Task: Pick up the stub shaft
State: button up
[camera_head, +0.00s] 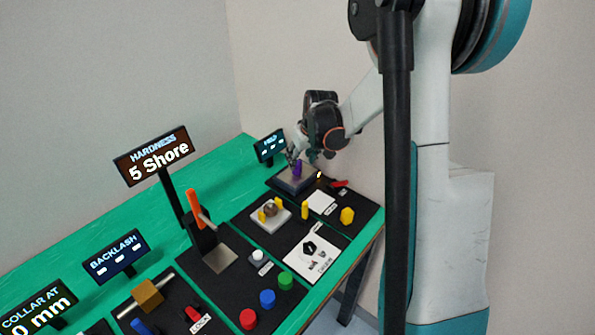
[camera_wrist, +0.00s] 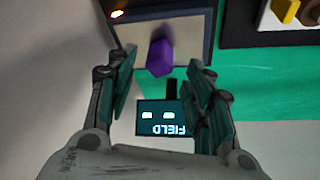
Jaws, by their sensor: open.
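A short purple piece, which I take to be the stub shaft, stands on a grey block at the far end of the bench in the head view (camera_head: 297,169). In the wrist view the purple piece (camera_wrist: 159,57) lies ahead, in line with the gap between my fingers. My gripper (camera_wrist: 161,68) is open with nothing between its pads. In the head view my gripper (camera_head: 291,158) is down close beside the purple piece, and the fingers are small there. I cannot tell whether they touch it. The grey block (camera_head: 286,186) also shows in the wrist view (camera_wrist: 195,25).
A small FIELD display (camera_wrist: 163,119) stands behind the block, near my fingers; it also shows in the head view (camera_head: 270,146). Green bench top (camera_head: 220,170) is bare at the back.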

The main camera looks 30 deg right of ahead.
aim_at(298, 165)
jog(key=shift+b+x, duration=1.3)
jog(key=shift+x, duration=1.65)
jog(key=shift+w+r, duration=0.15)
jog(key=shift+r, duration=0.05)
grip_shut()
